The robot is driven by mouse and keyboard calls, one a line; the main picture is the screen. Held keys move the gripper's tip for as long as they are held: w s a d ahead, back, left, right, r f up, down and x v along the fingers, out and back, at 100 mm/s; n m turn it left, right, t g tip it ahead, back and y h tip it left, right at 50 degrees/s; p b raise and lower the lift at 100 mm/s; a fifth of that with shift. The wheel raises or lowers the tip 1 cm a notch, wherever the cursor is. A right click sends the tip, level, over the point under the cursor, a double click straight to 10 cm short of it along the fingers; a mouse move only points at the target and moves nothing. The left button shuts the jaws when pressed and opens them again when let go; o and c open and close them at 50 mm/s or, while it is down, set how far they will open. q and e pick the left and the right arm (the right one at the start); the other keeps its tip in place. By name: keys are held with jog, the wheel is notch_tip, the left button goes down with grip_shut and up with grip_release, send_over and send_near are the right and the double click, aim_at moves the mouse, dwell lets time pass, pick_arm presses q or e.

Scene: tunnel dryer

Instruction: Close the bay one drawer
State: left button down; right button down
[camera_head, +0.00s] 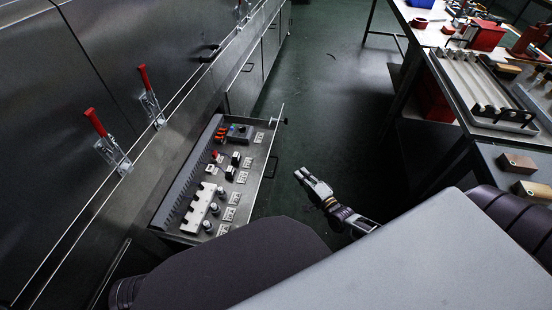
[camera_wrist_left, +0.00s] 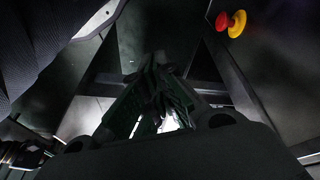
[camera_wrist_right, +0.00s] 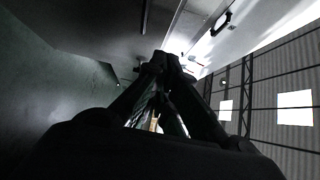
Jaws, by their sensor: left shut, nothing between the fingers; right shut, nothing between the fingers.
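The drawer (camera_head: 259,172) stands pulled out from the metal cabinet on the left, in the head view. It holds knobs, switches and a white comb-like strip. Its front panel has a dark handle (camera_head: 271,167). My right gripper (camera_head: 302,174) is shut and empty, in front of the drawer and to the right of the handle, apart from it. The right wrist view also shows its closed fingers (camera_wrist_right: 166,64), with a grey panel above them. My left gripper (camera_wrist_left: 153,68) is shut and empty in the left wrist view; the head view does not show it.
Red-handled clamps (camera_head: 96,123) stand along the cabinet edge above the drawer. A workbench (camera_head: 448,88) with tools and fixtures stands at the right. Green floor (camera_head: 322,100) lies open between them. A red and yellow button (camera_wrist_left: 237,23) shows in the left wrist view.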

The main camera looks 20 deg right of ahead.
aim_at(271, 149)
jog(key=shift+w, duration=0.2)
